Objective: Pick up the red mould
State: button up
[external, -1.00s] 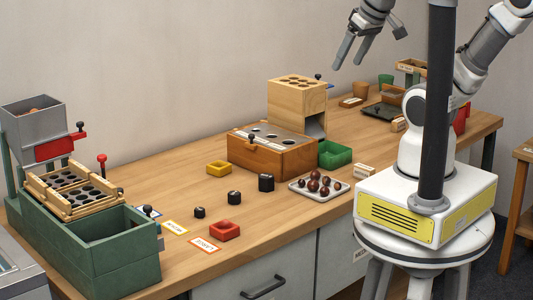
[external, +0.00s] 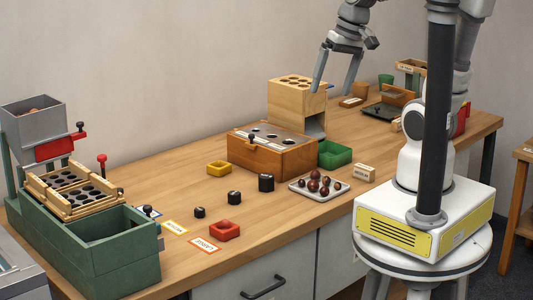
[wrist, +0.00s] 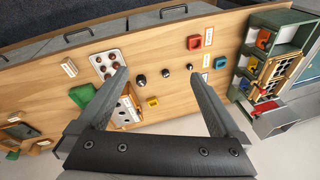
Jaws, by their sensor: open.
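The red mould (external: 225,231) is a small, square, open-topped tray lying on the wooden table near its front edge, beside an orange-edged label card (external: 205,245). In the wrist view the red mould (wrist: 194,43) shows near the top, beyond my right-hand finger and apart from it. My gripper (external: 333,88) is open and empty, high above the back of the table near the wooden block with holes, well to the right of the mould. In the wrist view its two fingers (wrist: 158,76) are spread wide over the table.
Black cylinders (external: 266,183) and a yellow mould (external: 219,168) lie behind the red mould. A chestnut tray (external: 319,187), a wooden box with a metal top (external: 272,160) and a green tray (external: 335,154) stand to the right. A green bin (external: 115,243) stands left. Table around the mould is mostly clear.

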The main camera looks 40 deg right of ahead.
jog(key=w+a+f+m+g+y+b, duration=0.2)
jog(key=w+f+m+y+b, duration=0.15)
jog(key=f, duration=0.45)
jog(key=w+a+f+m+g+y+b, duration=0.1)
jog(key=w+f+m+g+y+b, duration=0.15)
jog(key=w+f+m, duration=0.35)
jog(key=m+t+y+b, duration=0.2)
jog(key=m+y+b, duration=0.3)
jog(key=y, duration=0.1)
send_near(227, 224)
jog(key=b+x, duration=0.2)
jog(key=x, duration=0.1)
jog(key=b+x, duration=0.1)
jog(key=shift+w+a+f, duration=0.15)
jog(key=shift+w+f, duration=0.1)
jog(key=shift+s+b+x, duration=0.15)
jog(key=shift+b+x, duration=0.5)
jog(key=shift+x, duration=0.85)
jog(key=shift+s+b+x, duration=0.1)
jog(key=shift+b+x, duration=0.55)
jog(key=shift+x, duration=0.85)
jog(key=shift+r, duration=0.1)
jog(key=shift+c, duration=0.2)
jog(key=c, duration=1.4)
jog(key=shift+r, duration=0.1)
